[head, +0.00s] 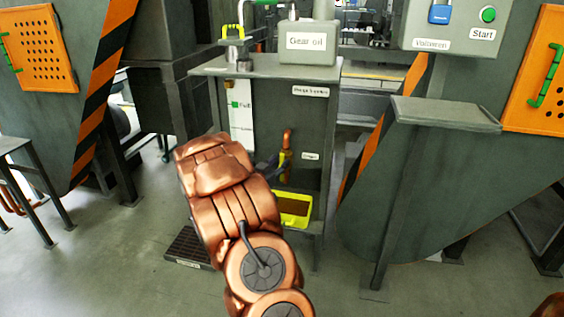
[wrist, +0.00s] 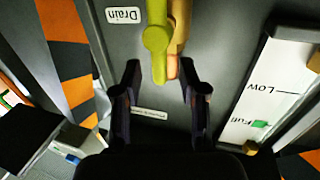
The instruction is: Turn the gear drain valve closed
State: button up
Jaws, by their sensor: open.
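In the head view the pipe (head: 287,139) and a bit of the lever (head: 283,160) show on the grey cabinet (head: 265,118). My gripper (head: 268,166) is there mostly hidden by my copper-coloured arm.
A yellow tray (head: 303,209) with brown contents stands below the valve. A gear oil box (head: 307,44) is on the cabinet top. A level gauge (wrist: 268,95) marked Low and Full stands to the right in the wrist view.

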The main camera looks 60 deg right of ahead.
jog(key=shift+w+d, duration=0.15)
jog(key=shift+d, duration=1.15)
jog(key=shift+c, duration=0.2)
grip_shut()
